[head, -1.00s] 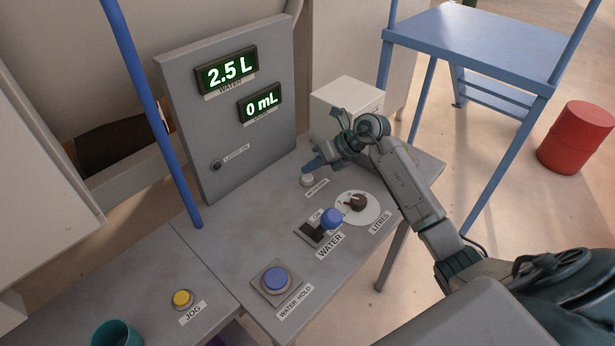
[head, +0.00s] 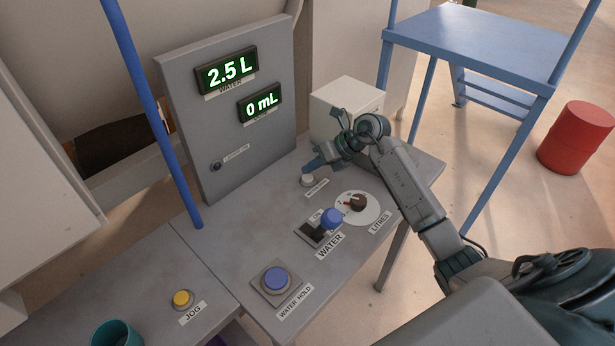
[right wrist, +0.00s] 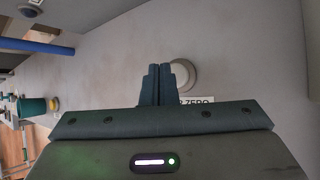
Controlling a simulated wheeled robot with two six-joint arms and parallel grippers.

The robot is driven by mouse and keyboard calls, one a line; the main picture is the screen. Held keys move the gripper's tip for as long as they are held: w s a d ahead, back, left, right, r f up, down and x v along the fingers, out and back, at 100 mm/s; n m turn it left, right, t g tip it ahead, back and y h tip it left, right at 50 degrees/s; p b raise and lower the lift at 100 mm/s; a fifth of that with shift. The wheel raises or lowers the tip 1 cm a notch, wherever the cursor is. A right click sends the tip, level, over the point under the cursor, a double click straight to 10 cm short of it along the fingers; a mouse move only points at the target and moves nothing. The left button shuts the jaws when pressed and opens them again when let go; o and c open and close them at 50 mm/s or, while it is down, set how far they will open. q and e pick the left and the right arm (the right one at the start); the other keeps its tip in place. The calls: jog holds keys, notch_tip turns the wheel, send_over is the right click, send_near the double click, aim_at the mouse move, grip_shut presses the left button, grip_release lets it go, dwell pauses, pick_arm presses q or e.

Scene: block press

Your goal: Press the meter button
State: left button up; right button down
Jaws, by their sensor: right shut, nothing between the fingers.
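The meter button, a small pale round button (head: 307,180), sits on the grey panel top below the display box. It also shows in the right wrist view (right wrist: 181,75), just right of the fingertips, with a label reading "ZERO" partly hidden by the fingers. My right gripper (head: 312,165) is shut and empty, its fingertips close above and behind the button in the head view. In the right wrist view the shut fingers (right wrist: 157,70) overlap the button's left edge; I cannot tell whether they touch it. My left gripper is out of view.
Nearby stand the dial marked LITRES (head: 357,203), the blue-knobbed WATER lever (head: 331,218) and the blue WATER HOLD button (head: 275,279). The display box (head: 222,130) reads 2.5 L and 0 mL. A white box (head: 345,103) stands behind my right gripper.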

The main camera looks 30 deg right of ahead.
aim_at(312, 178)
dwell(0.3)
jog(key=shift+f+b, duration=0.4)
jog(key=shift+f, duration=0.05)
jog(key=shift+f+b, duration=0.45)
jog(key=shift+f, duration=0.05)
dwell(0.6)
jog(key=shift+r, duration=0.1)
jog(key=shift+r+p, duration=0.55)
jog(key=shift+r, duration=0.35)
jog(key=shift+r+p, duration=1.55)
jog(key=shift+r, duration=0.95)
